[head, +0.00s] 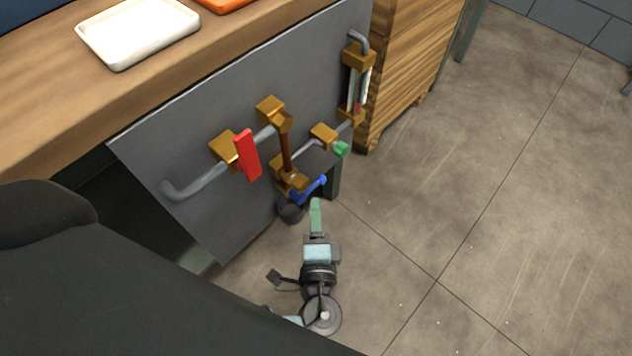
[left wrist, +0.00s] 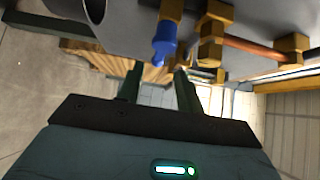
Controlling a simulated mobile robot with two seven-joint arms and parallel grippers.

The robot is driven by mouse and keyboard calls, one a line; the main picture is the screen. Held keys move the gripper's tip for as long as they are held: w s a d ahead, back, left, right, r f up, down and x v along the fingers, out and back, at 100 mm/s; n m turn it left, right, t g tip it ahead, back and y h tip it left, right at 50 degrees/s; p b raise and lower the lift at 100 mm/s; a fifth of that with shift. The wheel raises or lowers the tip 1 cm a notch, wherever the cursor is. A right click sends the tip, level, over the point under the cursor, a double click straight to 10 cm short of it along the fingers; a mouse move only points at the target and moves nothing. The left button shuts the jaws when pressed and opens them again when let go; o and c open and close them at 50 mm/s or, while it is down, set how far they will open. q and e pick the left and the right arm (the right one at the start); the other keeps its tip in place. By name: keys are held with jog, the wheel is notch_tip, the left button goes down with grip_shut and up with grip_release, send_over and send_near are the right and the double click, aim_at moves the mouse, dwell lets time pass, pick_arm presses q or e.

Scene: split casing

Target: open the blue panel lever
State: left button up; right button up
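The blue panel lever (head: 311,189) sits low on the grey panel (head: 200,150), near its lower right edge, under the brass fittings. It slants up to the right in the head view. In the left wrist view the lever (left wrist: 163,45) hangs with its end just beyond the fingertips, near the gap between them. My left gripper (head: 316,205) is just below the lever in the head view. In the left wrist view its two fingers (left wrist: 157,75) stand apart with nothing between them. Contact with the lever cannot be told. My right gripper is not in view.
A red lever (head: 248,155) and a green handle (head: 341,149) are on other pipes of the panel. A brown pipe (head: 286,150) runs above the blue lever. A white tray (head: 140,30) is on the wooden worktop. A wooden cabinet (head: 405,70) stands right of the panel. The floor at right is clear.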

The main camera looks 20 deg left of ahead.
aim_at(315, 187)
pick_arm(q)
jog(key=x, duration=0.7)
jog(key=shift+w+a+b, duration=0.15)
jog(key=shift+w+b, duration=0.05)
jog(key=shift+b, duration=0.1)
jog(key=shift+c, duration=0.2)
grip_shut()
